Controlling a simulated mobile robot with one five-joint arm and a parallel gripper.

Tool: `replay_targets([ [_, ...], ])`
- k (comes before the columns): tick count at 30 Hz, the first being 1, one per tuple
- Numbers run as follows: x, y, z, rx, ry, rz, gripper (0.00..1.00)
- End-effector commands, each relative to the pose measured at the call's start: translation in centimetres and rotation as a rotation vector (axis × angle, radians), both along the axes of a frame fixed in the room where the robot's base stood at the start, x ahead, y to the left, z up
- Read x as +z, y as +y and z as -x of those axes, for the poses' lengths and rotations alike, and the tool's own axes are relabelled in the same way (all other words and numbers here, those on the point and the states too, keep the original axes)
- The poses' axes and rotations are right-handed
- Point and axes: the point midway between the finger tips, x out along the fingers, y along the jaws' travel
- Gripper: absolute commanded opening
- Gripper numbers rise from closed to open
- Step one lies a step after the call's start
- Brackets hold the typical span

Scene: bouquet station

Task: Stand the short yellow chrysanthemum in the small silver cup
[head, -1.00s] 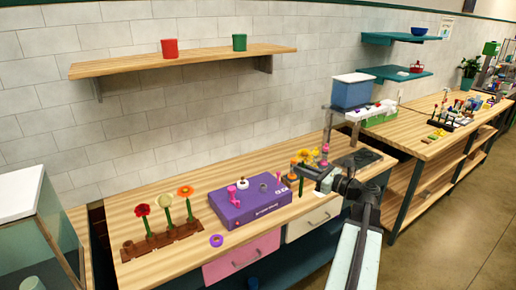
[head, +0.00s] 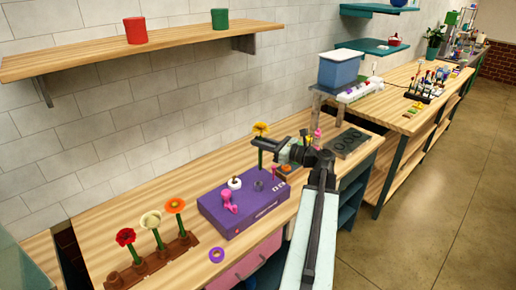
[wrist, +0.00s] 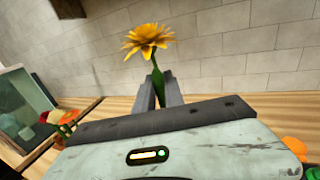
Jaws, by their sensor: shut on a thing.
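My gripper (head: 264,148) is shut on the green stem of the yellow chrysanthemum (head: 261,129) and holds it upright, bloom up, above the back of the purple box. The wrist view shows the wide yellow bloom (wrist: 150,38) above the two grey fingers (wrist: 159,90), which close around the stem. A small silver cup (head: 258,186) stands on top of the purple box (head: 243,209), below the held flower. The cup is empty as far as I can tell.
On the box, a pink item (head: 229,202) and a white ring-shaped item (head: 235,183) stand near the cup. A brown rack (head: 150,262) with red, cream and orange flowers stands at left. A blue bin (head: 342,68) stands behind right.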

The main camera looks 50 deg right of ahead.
Motion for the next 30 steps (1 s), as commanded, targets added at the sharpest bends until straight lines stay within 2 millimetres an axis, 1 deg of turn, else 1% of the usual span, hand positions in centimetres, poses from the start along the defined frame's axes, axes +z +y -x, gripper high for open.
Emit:
replay_targets([
  [1, -1.1, -0.1, -0.2, -0.001, 0.0, 0.0, 0.0],
  [3, -2.7, -0.2, -0.6, -0.001, 0.0, 0.0, 0.0],
  [5, -3.7, -0.2, -1.0, -0.001, 0.0, 0.0, 0.0],
  [6, -4.0, -0.2, -1.2, -0.001, 0.0, 0.0, 0.0],
  [9, -3.5, -0.2, -1.2, -0.002, 0.0, 0.0, 0.0],
  [11, -3.6, -0.2, -1.2, -0.002, 0.0, 0.0, 0.0],
  [14, -4.1, -0.2, -1.1, -0.002, 0.0, 0.0, 0.0],
  [24, -7.0, -0.3, -1.1, -0.003, 0.0, 0.0, 0.0],
  [30, -7.2, -0.3, -1.1, -0.003, 0.0, 0.0, 0.0],
])
